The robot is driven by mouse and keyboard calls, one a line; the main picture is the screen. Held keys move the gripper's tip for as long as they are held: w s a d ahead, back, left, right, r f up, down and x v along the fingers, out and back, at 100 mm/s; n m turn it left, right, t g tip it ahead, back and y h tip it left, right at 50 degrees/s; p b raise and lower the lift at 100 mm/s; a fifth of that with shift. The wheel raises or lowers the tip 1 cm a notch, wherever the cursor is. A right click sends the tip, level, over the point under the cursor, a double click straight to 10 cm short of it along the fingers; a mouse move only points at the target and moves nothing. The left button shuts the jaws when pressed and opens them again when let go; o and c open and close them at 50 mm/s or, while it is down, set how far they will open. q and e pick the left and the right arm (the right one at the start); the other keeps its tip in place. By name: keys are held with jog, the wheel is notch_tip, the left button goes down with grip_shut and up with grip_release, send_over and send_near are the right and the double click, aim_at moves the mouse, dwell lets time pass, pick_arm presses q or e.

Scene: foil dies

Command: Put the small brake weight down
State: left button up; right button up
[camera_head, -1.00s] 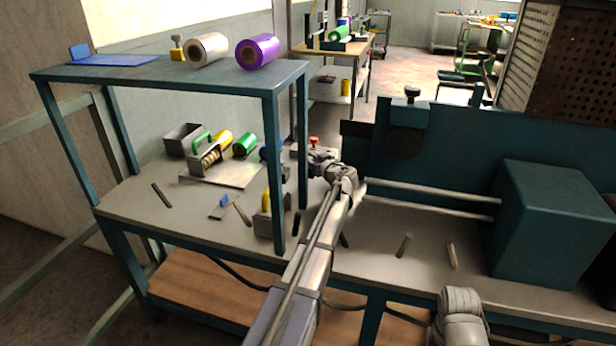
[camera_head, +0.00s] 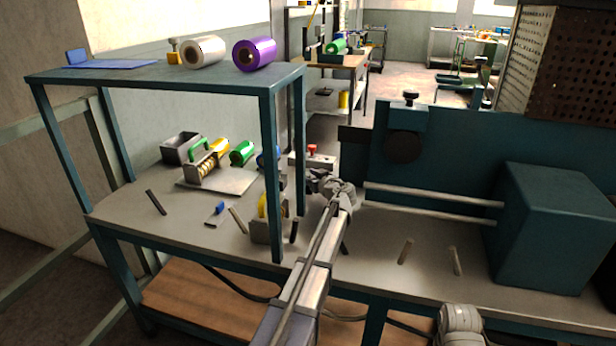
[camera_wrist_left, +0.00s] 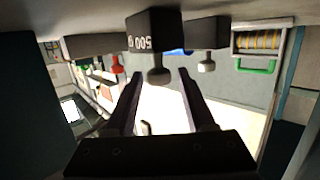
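A black weight marked 500 g (camera_wrist_left: 155,32) with a dark knob is in the left wrist view, which is upside down. Its knob lies in line with the gap between the fingertips of my left gripper (camera_wrist_left: 159,78). The fingers are apart, with visible space on both sides of the knob. A red-knobbed weight (camera_wrist_left: 97,48) and a pale-knobbed weight (camera_wrist_left: 208,40) stand on either side. In the head view my left gripper (camera_head: 318,182) is just in front of a red-knobbed weight (camera_head: 312,150). The 500 g weight is hard to make out there.
A shelf (camera_head: 150,72) with foil rolls stands over the left of the bench. Its front post (camera_head: 272,180) is close beside my left arm. A teal machine (camera_head: 550,225) with rails fills the right. Loose dark and tan bars (camera_head: 405,252) lie on the bench.

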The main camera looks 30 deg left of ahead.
pick_arm(q)
jog(key=shift+o, duration=0.4)
jog(key=shift+d, duration=0.1)
jog(key=p+v, duration=0.2)
jog(key=v, duration=1)
jog(key=shift+r, duration=0.1)
